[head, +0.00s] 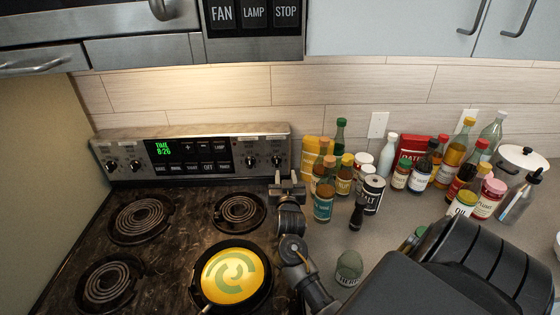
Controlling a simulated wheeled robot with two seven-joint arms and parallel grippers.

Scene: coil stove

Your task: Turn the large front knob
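The stove's back panel (215,180) carries round dark knobs on silver plates. Two knobs sit at its left end, an outer one (110,166) and an inner one (136,165). Two more sit at its right end, an inner one (250,161) and an outer one (276,160). The labels above them are too small to read, so I cannot tell which is the large front knob. My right gripper (288,178) is open and empty, just below and in front of the outer right knob, apparently not touching it. My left gripper is out of view.
A pan with yellow contents (233,277) sits on the front right burner, close left of my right arm. Other coil burners (140,218) are bare. Bottles (324,195) and a salt container (373,193) crowd the counter to the right.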

